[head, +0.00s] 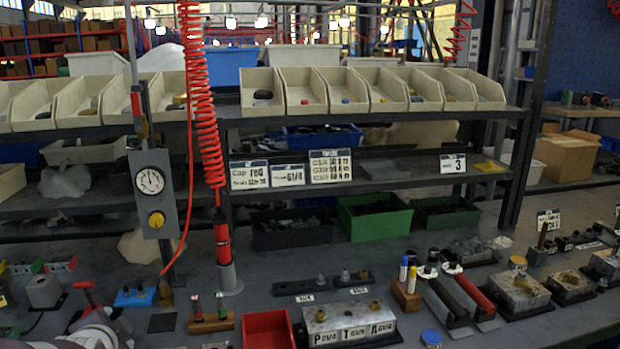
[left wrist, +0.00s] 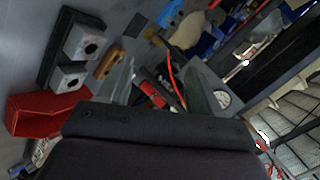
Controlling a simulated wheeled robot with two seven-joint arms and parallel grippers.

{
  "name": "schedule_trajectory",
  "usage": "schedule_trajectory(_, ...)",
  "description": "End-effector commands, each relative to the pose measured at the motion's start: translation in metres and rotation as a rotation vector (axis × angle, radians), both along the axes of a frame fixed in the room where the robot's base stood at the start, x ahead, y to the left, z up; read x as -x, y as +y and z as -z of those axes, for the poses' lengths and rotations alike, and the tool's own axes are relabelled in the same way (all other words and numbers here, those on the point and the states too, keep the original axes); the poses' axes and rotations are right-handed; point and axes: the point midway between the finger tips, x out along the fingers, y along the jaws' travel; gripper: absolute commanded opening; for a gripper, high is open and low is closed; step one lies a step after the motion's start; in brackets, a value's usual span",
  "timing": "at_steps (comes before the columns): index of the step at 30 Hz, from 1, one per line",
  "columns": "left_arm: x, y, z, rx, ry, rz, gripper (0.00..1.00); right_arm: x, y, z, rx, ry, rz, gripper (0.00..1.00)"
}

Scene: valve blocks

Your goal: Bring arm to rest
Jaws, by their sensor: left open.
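In the head view, a pale part of my left arm (head: 92,334) shows at the lower left edge, low over the bench. The left gripper itself is hard to make out there. My right arm and gripper are in neither view.
A red tray (head: 268,331) and a labelled metal valve block (head: 348,322) stand at the front. A gauge panel (head: 152,195) and a coiled red hose (head: 203,110) rise at left. Green bins (head: 374,222) and a shelf of beige bins (head: 303,92) are behind.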

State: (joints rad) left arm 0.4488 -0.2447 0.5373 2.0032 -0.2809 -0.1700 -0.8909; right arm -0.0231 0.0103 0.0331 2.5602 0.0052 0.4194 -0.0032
Motion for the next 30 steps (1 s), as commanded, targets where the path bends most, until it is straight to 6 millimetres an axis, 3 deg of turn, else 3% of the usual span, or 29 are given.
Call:
schedule_trajectory(1, 0.01, -0.011, 0.026, 0.12, 0.038, -0.065, 0.64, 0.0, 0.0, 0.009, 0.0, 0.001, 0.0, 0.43)
schedule_trajectory(3, 0.028, -0.029, 0.06, 0.296, 0.103, -0.178, 0.64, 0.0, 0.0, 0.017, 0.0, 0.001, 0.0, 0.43)
schedule_trajectory(9, 0.085, -0.085, 0.135, 0.647, 0.3, -0.488, 0.64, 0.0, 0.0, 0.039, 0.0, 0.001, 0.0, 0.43)
schedule_trajectory(18, 0.156, -0.153, 0.203, 0.793, 0.56, -0.714, 0.64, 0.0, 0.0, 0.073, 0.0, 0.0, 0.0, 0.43)
schedule_trajectory(23, 0.165, -0.186, 0.238, 0.748, 0.644, -0.621, 0.64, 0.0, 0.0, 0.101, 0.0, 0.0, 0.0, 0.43)
schedule_trajectory(25, 0.164, -0.189, 0.209, 0.744, 0.646, -0.608, 0.64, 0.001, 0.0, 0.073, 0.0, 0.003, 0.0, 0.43)
schedule_trajectory(30, 0.164, -0.188, 0.171, 0.745, 0.646, -0.61, 0.64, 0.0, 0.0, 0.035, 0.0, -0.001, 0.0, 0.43)
